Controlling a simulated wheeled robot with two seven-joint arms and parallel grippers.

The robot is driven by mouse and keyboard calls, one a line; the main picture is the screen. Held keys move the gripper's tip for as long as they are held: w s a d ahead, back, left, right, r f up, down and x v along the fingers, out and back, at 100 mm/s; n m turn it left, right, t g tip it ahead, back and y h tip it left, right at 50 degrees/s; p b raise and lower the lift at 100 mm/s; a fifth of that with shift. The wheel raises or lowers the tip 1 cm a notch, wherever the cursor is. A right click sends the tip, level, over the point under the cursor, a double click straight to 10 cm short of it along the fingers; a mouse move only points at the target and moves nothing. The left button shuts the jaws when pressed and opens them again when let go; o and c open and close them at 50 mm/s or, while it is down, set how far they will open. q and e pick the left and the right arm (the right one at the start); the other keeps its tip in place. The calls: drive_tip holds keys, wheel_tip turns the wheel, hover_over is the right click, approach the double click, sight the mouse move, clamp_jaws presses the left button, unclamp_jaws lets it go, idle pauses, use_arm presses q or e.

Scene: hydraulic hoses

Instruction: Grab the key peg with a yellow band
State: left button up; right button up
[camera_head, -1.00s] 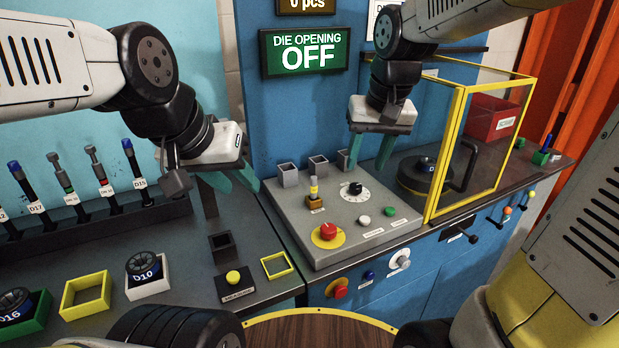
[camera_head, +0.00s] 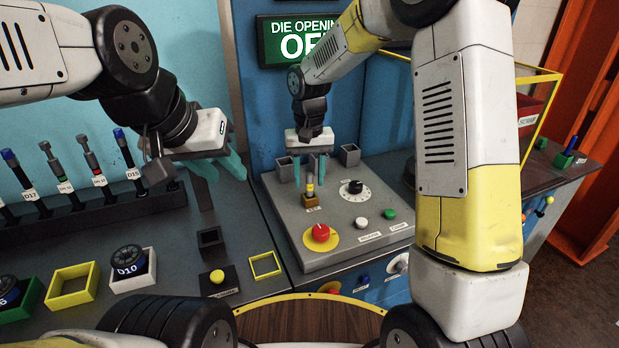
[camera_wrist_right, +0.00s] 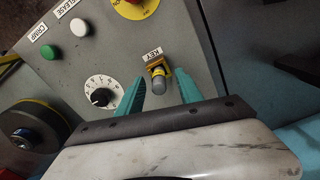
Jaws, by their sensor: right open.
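The key peg (camera_head: 310,186) has a grey shaft and a yellow band. It stands in a brown square socket on the grey control panel. In the right wrist view the peg (camera_wrist_right: 159,82) sits in front of a label reading KEY. My right gripper (camera_head: 311,176) is open above and behind the peg, its teal fingers on either side of it. In the right wrist view its fingertips (camera_wrist_right: 157,76) flank the peg with gaps on both sides. My left gripper (camera_head: 226,178) hangs left of the panel over the bench; its teal fingers look apart and empty.
A red knob on a yellow disc (camera_head: 321,234) sits in front of the peg. A dial (camera_head: 355,188), a white button (camera_head: 361,223) and a green button (camera_head: 389,214) lie to the right. Grey square holders (camera_head: 285,169) stand behind. A hose rack (camera_head: 80,205) is at left.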

sight(310, 186)
drive_tip(key=shift+f, duration=1.6)
drive_tip(key=shift+c, duration=0.4)
clamp_jaws()
drive_tip(key=shift+r, duration=0.1)
